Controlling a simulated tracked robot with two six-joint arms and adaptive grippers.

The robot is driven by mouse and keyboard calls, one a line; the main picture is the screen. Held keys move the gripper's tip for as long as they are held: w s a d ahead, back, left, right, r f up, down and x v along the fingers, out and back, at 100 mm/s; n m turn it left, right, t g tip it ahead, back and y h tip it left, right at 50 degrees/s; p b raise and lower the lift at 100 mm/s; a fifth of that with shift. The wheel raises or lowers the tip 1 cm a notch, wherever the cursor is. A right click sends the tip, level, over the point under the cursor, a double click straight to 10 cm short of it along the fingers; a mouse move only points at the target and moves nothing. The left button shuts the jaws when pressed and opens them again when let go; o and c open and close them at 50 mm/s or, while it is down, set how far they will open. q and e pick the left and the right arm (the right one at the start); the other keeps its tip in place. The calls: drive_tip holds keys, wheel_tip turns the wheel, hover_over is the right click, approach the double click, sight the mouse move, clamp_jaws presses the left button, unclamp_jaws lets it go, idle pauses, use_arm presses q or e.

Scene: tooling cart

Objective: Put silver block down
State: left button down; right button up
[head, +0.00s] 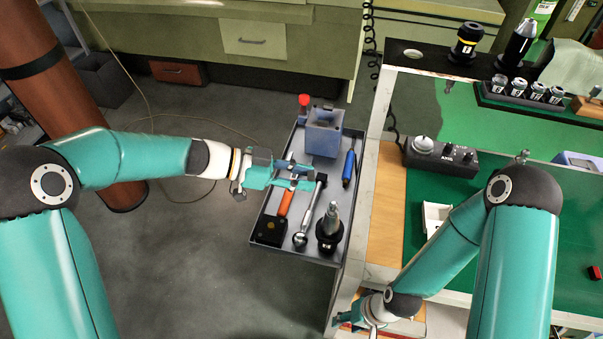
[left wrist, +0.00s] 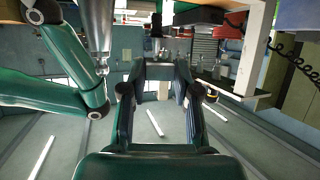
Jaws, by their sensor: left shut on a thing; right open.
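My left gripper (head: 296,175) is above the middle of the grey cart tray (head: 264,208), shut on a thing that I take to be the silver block. The block is mostly hidden by the fingers, and its outline cannot be told clearly. In the left wrist view the two dark fingers of my left gripper (left wrist: 160,95) stand apart with a gap between them. My right gripper (head: 362,316) is low near the bottom edge of the head view, beside the bench, open and partly hidden by its arm.
The tray holds a blue-grey box (head: 323,133), a blue-handled tool (head: 348,168), a ratchet (head: 308,212), an orange handle (head: 285,203), a black block (head: 270,231) and a tool holder (head: 330,230). The green-topped bench (head: 420,105) stands right of it, with a control box (head: 442,157).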

drive_tip(key=shift+w+d+f+t, duration=0.1)
drive_tip(key=shift+w+d+t, duration=0.3)
drive_tip(key=shift+w+d, duration=0.15)
drive_tip(key=s+a+r+n+g+h, duration=0.3)
drive_tip(key=s+a+r+g+h, duration=0.1)
drive_tip(key=s+r+g, duration=0.3)
drive_tip(key=w+r+t+y, duration=0.2)
drive_tip(key=w+r, duration=0.8)
drive_tip(key=r, duration=0.3)
drive_tip(key=w+r+n+t+y, duration=0.1)
drive_tip(key=w+r+t+y, duration=0.2)
drive_tip(key=w+r, duration=0.7)
wheel_tip(320, 180, up, 3)
drive_tip(key=shift+w+a+r, duration=0.2)
drive_tip(key=shift+w, duration=0.05)
drive_tip(key=shift+f, duration=0.1)
